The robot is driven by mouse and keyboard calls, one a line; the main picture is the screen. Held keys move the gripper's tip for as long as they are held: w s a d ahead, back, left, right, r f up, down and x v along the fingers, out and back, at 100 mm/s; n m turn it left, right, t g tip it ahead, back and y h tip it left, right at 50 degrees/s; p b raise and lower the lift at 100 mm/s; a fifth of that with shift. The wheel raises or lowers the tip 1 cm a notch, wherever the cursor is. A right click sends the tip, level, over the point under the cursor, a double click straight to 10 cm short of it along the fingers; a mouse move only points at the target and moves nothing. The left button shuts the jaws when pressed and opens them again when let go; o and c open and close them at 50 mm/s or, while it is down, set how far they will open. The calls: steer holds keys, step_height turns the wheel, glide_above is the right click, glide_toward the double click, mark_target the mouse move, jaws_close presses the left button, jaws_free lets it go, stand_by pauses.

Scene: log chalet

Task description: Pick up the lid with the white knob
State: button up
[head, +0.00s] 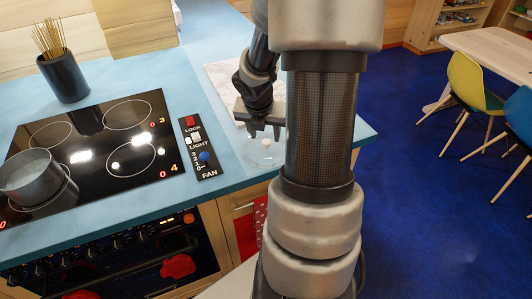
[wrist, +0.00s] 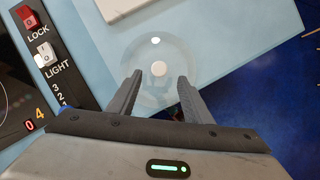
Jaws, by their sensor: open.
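The lid is a clear round glass disc (wrist: 158,96) with a white knob (wrist: 158,68) at its centre. It lies on the blue countertop. In the head view the lid (head: 262,158) shows beside my arm, partly hidden by it, with its white knob (head: 265,143) on top. My gripper (wrist: 160,78) is open and empty, its fingers apart on either side of the knob in the wrist view. In the head view my gripper (head: 265,132) is over the lid, its fingertips close to the knob. I cannot tell the exact height gap.
A black cooktop (head: 100,145) with a metal pot (head: 32,178) is at the left, next to a control panel (head: 198,150). A dark holder with sticks (head: 64,78) stands behind. A pale board (head: 222,78) lies behind the lid. The counter's right edge is close.

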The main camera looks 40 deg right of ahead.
mark_target(266, 142)
steer(key=b+x, duration=0.2)
steer(key=x, duration=0.3)
steer(key=shift+w+d+f, duration=0.15)
steer(key=shift+w+f, duration=0.05)
steer(key=shift+w, duration=0.05)
steer(key=shift+r, duration=0.1)
jaws_close()
